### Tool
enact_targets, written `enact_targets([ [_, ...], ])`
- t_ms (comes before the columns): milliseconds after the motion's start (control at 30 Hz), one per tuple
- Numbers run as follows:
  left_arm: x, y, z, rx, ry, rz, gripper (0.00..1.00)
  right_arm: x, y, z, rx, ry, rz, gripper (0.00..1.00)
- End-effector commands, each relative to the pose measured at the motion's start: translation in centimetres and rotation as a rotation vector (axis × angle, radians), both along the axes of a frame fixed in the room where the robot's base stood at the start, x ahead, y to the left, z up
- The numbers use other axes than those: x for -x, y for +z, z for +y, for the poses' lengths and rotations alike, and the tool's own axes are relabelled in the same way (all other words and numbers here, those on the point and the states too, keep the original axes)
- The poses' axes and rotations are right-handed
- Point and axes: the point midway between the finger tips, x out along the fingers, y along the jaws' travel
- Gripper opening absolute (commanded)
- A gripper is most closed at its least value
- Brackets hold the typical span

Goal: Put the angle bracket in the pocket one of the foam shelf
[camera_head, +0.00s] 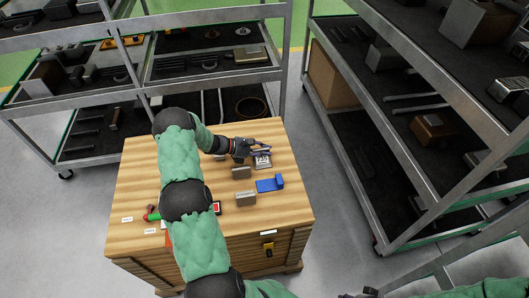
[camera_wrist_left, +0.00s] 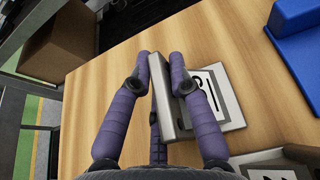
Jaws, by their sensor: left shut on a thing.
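The grey metal angle bracket (camera_wrist_left: 165,105) is between the two purple fingers of my left gripper (camera_wrist_left: 162,75) in the left wrist view. A flat part with a black-and-white printed label (camera_wrist_left: 215,85) shows beside the fingers, close to the wooden top. In the head view my left gripper (camera_head: 264,149) is over the right back part of the crate top, shut on the bracket beside the label. A dark part of my right arm (camera_head: 370,293) only just shows at the bottom edge; its fingers cannot be made out. I cannot tell which black-lined shelf holds pocket one.
The wooden crate (camera_head: 135,190) carries a blue block (camera_head: 268,184), grey blocks (camera_head: 245,198) and a red-and-green item (camera_head: 152,213). A shelf cart (camera_head: 200,75) stands behind it and another (camera_head: 420,100) at the right, both loaded with parts. Grey floor lies between them.

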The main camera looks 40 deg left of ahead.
Motion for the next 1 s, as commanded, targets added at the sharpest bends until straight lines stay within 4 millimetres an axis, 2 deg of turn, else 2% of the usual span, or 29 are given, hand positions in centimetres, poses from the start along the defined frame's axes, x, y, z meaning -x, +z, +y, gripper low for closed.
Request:
enact_targets([
  [267, 0.0, -0.1, 0.1, -0.002, 0.001, 0.0, 0.0, 0.0, 0.0, 0.0, 0.0, 0.0, -0.001, 0.42],
  [300, 0.0, -0.2, 0.0, -0.002, 0.001, 0.001, 0.22, 0.0, 0.0, 0.0, 0.0, 0.0, -0.001, 0.42],
  [367, 0.0, -0.1, 0.0, -0.002, 0.001, 0.001, 0.39, 0.0, 0.0, 0.0, 0.0, 0.0, -0.001, 0.42],
  [400, 0.0, -0.1, 0.0, -0.002, 0.001, 0.001, 0.42, 0.0, 0.0, 0.0, 0.0, 0.0, -0.001, 0.42],
  [767, 0.0, 0.2, 0.0, -0.002, 0.001, 0.001, 0.42, 0.0, 0.2, 0.0, 0.0, 0.0, -0.001, 0.42],
  [1000, 2.3, 1.5, 2.0, -0.003, 0.005, 0.001, 0.42, 0.0, 1.4, 0.0, 0.0, 0.0, -0.001, 0.42],
])
